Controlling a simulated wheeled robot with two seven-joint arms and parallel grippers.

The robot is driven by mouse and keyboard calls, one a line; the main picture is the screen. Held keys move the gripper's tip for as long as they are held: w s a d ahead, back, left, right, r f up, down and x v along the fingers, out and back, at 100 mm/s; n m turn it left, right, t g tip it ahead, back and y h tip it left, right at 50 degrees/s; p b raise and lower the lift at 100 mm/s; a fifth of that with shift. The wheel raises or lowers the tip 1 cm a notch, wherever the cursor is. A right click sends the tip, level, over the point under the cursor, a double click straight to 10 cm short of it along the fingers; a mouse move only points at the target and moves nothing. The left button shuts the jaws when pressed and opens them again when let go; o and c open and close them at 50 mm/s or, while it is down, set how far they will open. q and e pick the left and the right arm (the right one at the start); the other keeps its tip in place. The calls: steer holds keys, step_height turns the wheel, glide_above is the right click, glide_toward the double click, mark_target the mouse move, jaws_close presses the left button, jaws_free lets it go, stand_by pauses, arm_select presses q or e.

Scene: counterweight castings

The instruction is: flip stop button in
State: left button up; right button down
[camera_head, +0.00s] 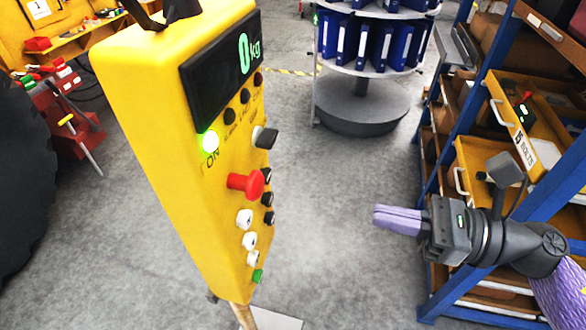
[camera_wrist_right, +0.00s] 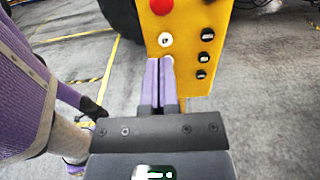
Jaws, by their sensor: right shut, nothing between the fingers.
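The yellow control box (camera_head: 150,120) hangs tilted at the centre left of the head view. Its dark display (camera_head: 225,65) reads 0 kg, and a green light glows beside ON. The red stop button (camera_head: 246,183) stands out from its face. It also shows at the top of the right wrist view (camera_wrist_right: 161,6). My right gripper (camera_head: 376,217) is shut and empty, to the right of the box and apart from it. In the wrist view its purple fingers (camera_wrist_right: 160,62) point at the box's lower part, below the red button. My left gripper is not in view.
Black and white buttons and a green one (camera_head: 257,276) surround the red button. A blue shelf rack with yellow drawers (camera_head: 500,105) stands close by my right arm. A round stand with blue binders (camera_head: 365,110) is behind. Grey floor between is clear.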

mark_target(260, 188)
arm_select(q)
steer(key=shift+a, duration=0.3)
arm_select(e)
steer(key=shift+a, duration=0.15)
steer(key=p+x, duration=0.5)
steer(key=x, duration=0.8)
steer(key=shift+a+p, duration=0.1)
steer(key=shift+p, duration=0.2)
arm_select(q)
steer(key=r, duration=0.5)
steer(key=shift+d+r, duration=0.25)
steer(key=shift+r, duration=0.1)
arm_select(e)
steer(key=shift+w+a+f, duration=0.1)
steer(key=shift+a+f, duration=0.05)
steer(key=shift+a, duration=0.2)
steer(key=shift+w+a, duration=0.15)
steer(key=shift+a, duration=0.5)
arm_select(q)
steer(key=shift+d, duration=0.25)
